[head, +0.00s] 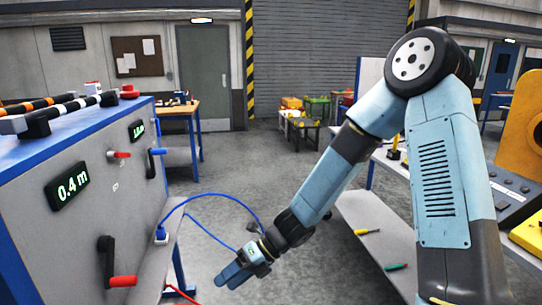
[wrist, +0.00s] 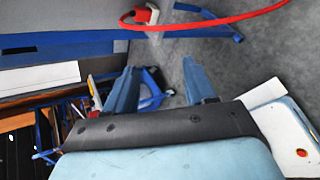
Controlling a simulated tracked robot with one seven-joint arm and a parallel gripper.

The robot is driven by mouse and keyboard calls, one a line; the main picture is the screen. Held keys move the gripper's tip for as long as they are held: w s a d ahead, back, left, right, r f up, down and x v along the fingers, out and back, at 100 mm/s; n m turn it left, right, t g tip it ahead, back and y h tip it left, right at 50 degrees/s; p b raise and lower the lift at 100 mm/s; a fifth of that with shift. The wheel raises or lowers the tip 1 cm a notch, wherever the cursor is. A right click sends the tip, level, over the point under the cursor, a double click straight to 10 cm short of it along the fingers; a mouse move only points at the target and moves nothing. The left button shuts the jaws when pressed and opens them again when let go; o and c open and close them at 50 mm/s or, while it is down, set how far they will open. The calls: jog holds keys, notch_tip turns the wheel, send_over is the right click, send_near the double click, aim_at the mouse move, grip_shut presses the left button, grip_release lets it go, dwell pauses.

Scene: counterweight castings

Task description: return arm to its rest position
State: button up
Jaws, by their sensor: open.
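My gripper (head: 231,277) hangs low in the head view, over the grey floor between the cabinet on the left and the bench on the right. My blue arm bends at the elbow at the upper right and slopes down and left to it. In the wrist view my gripper (wrist: 161,88) shows two blue fingers spread apart. I see nothing held between them; blue parts show behind the gap.
A red cable (wrist: 230,22) crosses the wrist view. The right bench shelf (head: 375,240) holds small tools.

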jog(key=d+r+n+t+h, duration=0.4)
jog(key=d+r+n+h, duration=0.2)
jog(key=d+r+n, duration=0.8)
jog(key=s+d+r+n+t+h, duration=0.2)
jog(key=s+d+r+n, duration=0.3)
jog(key=d, duration=0.4)
jog(key=s+d+r+n+t+h, duration=0.2)
jog(key=s+d+r+n, duration=0.3)
jog(key=d, duration=0.5)
notch_tip(320, 180, up, 3)
jog(key=n+t, duration=0.1)
jog(key=n, duration=0.2)
jog(key=shift+d+f+t, duration=0.2)
jog(key=shift+d+t, duration=0.05)
jog(key=shift+t, duration=0.15)
jog(key=shift+c, duration=0.2)
jog(key=shift+c, duration=0.8)
jog(key=shift+a, duration=0.1)
jog(key=shift+c, duration=0.2)
